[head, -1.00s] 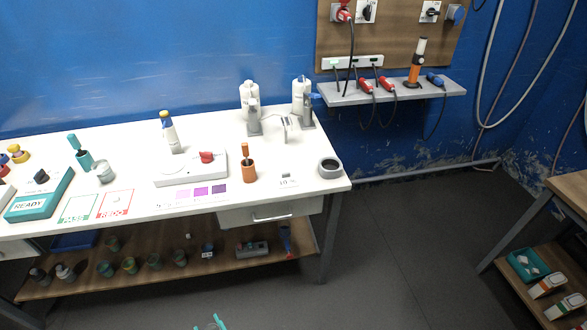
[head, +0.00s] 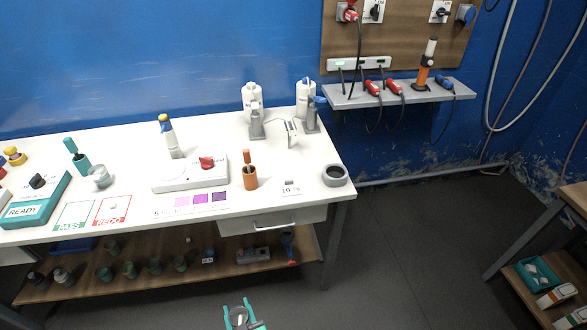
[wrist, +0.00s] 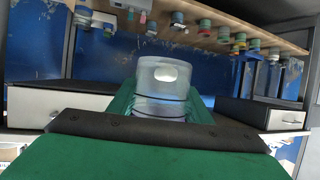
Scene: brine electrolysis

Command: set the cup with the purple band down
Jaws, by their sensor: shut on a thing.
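My gripper (head: 240,315) shows at the bottom edge of the head view, with its teal fingers around a clear cup (head: 238,318). The same clear cup (wrist: 162,85) fills the middle of the wrist view, between the green fingers, with dark lines around it. The gripper is shut on this cup, in the air in front of the white-topped bench (head: 130,205). The cup's lower part is hidden in the head view.
Several banded cups stand on the lower shelf (head: 185,271).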

